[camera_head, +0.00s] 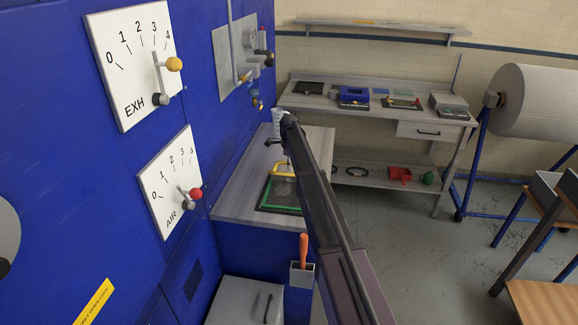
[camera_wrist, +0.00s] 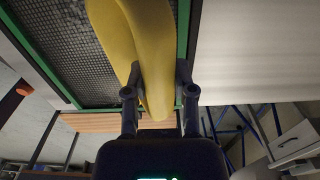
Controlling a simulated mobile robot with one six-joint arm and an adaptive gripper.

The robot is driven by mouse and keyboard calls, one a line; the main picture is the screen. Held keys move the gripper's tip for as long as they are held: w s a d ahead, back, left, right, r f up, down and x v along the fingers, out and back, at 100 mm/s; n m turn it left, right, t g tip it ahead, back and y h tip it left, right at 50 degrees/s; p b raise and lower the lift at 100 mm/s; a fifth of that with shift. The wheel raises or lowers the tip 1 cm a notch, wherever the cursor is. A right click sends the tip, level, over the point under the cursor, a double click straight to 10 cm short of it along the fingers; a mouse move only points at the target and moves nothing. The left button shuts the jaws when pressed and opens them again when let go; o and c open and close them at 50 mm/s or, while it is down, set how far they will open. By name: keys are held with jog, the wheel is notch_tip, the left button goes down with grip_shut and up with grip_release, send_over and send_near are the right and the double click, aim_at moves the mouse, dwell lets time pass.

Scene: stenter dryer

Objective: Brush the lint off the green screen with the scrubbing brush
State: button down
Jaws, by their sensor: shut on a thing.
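The green screen (camera_head: 266,194) lies on the grey worktop beside the blue machine, partly hidden behind my arm in the head view. In the wrist view its dark mesh (camera_wrist: 75,45) and green frame fill the upper left. My gripper (camera_wrist: 157,78) is over the screen, shut on a yellow thing (camera_wrist: 150,40) that I take to be the scrubbing brush's handle. The yellow handle also shows in the head view (camera_head: 283,169), just above the screen. The bristles are hidden, so I cannot tell whether they touch the mesh. No lint can be made out.
The blue machine wall with the EXH dial (camera_head: 136,60) and AIR dial (camera_head: 168,185) stands close on the left. An orange-handled tool (camera_head: 303,250) stands in a holder below the worktop (camera_head: 238,197). A workbench (camera_head: 340,105) is at the back, a large roll (camera_head: 540,100) at right.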

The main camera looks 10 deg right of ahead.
jog(key=shift+a+r+p, duration=0.1)
jog(key=shift+r+p, duration=2.9)
jog(key=shift+r, duration=0.1)
jog(key=shift+r+p, duration=1.4)
jog(key=shift+p, duration=0.15)
jog(key=c, duration=1.1)
grip_release()
jog(key=shift+c, duration=0.2)
grip_shut()
jog(key=shift+f+b, duration=0.3)
jog(key=shift+b, duration=0.05)
